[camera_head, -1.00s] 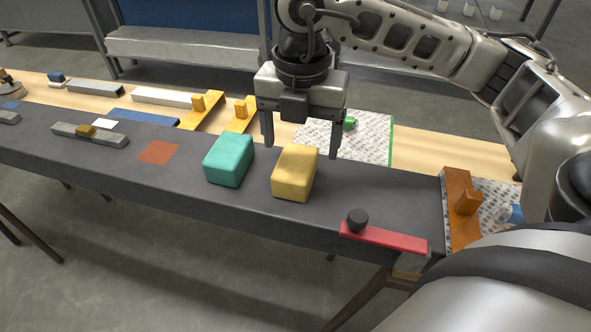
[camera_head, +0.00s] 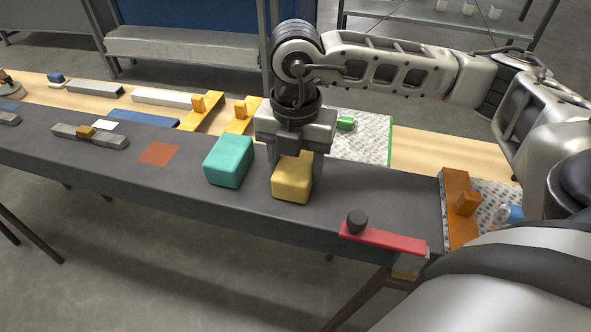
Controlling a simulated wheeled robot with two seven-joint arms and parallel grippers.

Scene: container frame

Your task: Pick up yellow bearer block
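The yellow bearer block (camera_head: 292,188) sits on the dark grey beam, right of a teal block (camera_head: 229,161) with a gap between them. My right gripper (camera_head: 296,172) is lowered over the yellow block from above, with a finger at its left and right sides. The gripper's body hides the block's top rear part. The fingers look close to the block's sides, but I cannot tell whether they press on it. The block appears to rest on the beam. My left gripper is not in view.
The dark beam (camera_head: 372,198) carries an orange-red square patch (camera_head: 159,153) and a red bar with a black knob (camera_head: 383,238). An orange bracket (camera_head: 458,208) stands at its right end. Yellow brackets (camera_head: 204,111) lie behind on the wooden surface. Beam space right of the block is clear.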

